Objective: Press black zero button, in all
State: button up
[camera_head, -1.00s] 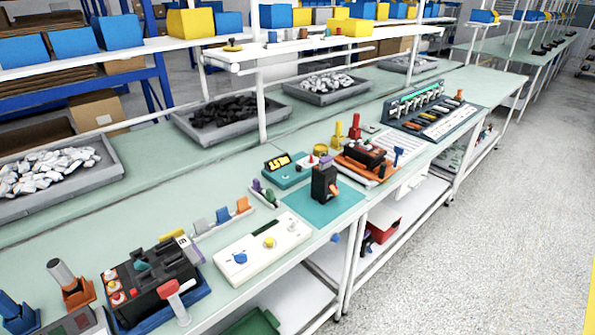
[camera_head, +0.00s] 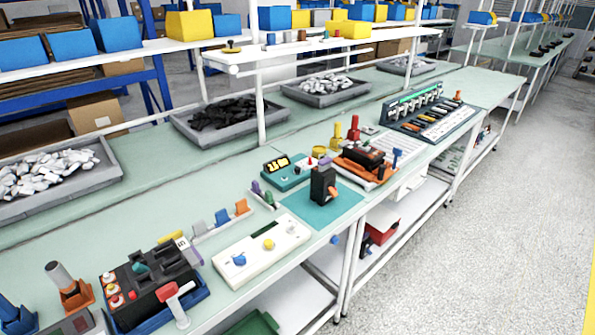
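A small teal instrument (camera_head: 284,174) stands on the bench near the middle of the view. It has a black display (camera_head: 277,164) with yellow digits, too small to read surely. A white panel with a small red part (camera_head: 310,162) is at its right. I cannot make out a black zero button on it at this size. A black breaker with an orange lever (camera_head: 323,186) stands upright on a teal mat (camera_head: 340,207) just in front of the instrument. My gripper is not in view.
A black unit in a blue tray (camera_head: 150,285) is at the lower left. Yellow and red upright pieces (camera_head: 345,132) stand behind the orange tray unit (camera_head: 365,163). Grey parts trays line the back.

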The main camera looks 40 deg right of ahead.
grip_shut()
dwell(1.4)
